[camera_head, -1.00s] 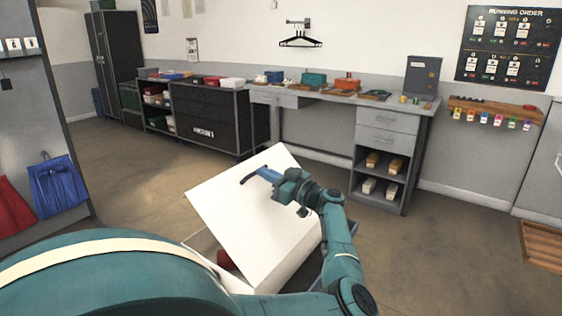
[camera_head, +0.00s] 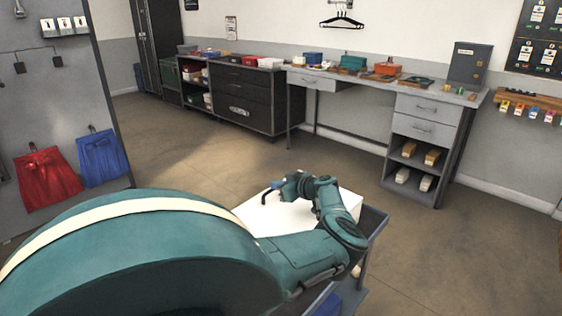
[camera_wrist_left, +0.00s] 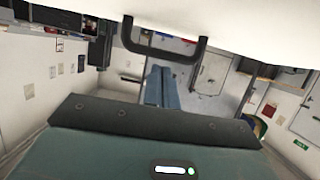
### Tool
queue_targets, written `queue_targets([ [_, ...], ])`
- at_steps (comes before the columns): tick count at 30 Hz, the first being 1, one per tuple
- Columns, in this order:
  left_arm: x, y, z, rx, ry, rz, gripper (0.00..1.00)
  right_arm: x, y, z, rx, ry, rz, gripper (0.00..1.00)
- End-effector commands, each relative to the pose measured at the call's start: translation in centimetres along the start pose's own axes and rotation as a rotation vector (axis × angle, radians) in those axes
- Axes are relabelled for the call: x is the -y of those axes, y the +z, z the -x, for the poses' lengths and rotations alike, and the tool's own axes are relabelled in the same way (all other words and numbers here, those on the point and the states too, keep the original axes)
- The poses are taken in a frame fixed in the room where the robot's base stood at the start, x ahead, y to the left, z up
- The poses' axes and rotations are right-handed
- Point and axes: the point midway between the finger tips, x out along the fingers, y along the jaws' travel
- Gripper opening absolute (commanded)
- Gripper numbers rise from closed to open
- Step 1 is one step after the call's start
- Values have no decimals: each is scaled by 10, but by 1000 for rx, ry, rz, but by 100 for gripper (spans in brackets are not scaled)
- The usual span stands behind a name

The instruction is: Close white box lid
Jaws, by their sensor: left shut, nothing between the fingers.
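The white box (camera_head: 347,201) stands on a grey cart, with its lid (camera_head: 258,215) lying about level on top. My arm hides the near side, so I cannot tell whether the lid sits fully flush. A dark handle (camera_head: 265,197) is on the lid and shows large in the left wrist view (camera_wrist_left: 162,48). My left gripper (camera_head: 276,186) is just above the lid by the handle. Its blue fingers (camera_wrist_left: 161,88) are shut and empty, apart from the handle in the wrist view. My right gripper is not in view.
The cart's rim (camera_head: 374,222) shows right of the box. A blue item (camera_head: 328,305) is on its lower level. A workbench (camera_head: 425,95) and black drawers (camera_head: 243,96) stand at the back. Blue (camera_head: 101,157) and red aprons (camera_head: 47,178) hang at left. The floor between is clear.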

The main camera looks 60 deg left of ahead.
Motion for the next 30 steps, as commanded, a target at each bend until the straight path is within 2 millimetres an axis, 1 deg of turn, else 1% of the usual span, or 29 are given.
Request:
queue_targets([
  [6,0,5,-4,-1,-1,1,0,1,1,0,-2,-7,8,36],
  [20,0,4,-3,-2,0,0,0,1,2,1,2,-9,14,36],
  [23,-1,-2,0,-2,0,0,0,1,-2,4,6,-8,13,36],
  [27,-3,-18,12,-1,2,0,0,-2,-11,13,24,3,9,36],
  [29,-4,-26,19,-1,3,-1,0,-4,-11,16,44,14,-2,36],
  [30,-5,-32,24,-1,4,-1,0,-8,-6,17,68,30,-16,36],
])
